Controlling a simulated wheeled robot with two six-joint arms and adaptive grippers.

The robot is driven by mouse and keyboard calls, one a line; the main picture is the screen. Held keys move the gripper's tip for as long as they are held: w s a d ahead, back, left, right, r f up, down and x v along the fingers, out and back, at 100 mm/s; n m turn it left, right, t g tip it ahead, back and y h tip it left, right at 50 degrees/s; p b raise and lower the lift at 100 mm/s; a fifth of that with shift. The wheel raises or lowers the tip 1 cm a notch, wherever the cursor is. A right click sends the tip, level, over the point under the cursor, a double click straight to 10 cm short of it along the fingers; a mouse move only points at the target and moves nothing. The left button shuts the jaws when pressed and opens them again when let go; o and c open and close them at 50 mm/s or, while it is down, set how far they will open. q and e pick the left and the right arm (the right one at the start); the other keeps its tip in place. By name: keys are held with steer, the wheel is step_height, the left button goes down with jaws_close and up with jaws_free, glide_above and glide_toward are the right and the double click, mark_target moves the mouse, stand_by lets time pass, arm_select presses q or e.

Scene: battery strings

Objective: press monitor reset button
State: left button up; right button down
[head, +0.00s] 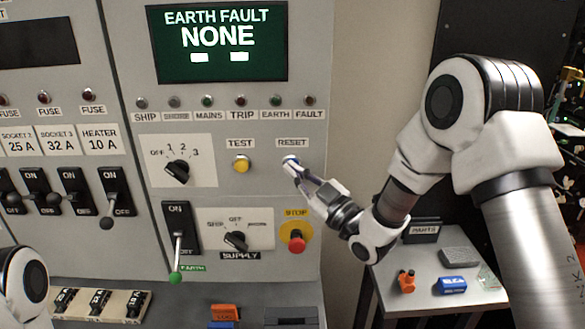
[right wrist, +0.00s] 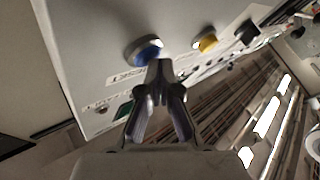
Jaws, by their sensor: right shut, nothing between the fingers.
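The blue reset button (head: 289,159) sits under the RESET label on the grey panel, right of the yellow TEST button. In the right wrist view the blue button (right wrist: 147,48) shows just beyond my fingertips, partly covered by them. My right gripper (head: 294,169) is shut and empty, its fingertips at the lower edge of the button. I cannot tell whether they touch it. The monitor screen (head: 220,70) reads EARTH FAULT NONE. Part of my left arm shows at the lower left; its gripper is out of view.
The yellow TEST button (head: 241,164) is to the left. The red STOP button (head: 297,241) on its yellow plate sits below my right gripper. A green-tipped lever (head: 177,245) sticks out at lower left. A side table (head: 385,285) with small parts stands at right.

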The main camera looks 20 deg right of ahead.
steer(key=s, duration=0.2)
steer(key=s+a+b, duration=0.1)
steer(key=s+b, duration=0.1)
steer(key=s, duration=0.1)
steer(key=shift+s+a, duration=0.3)
steer(key=shift+a, duration=0.05)
steer(key=shift+f, duration=0.1)
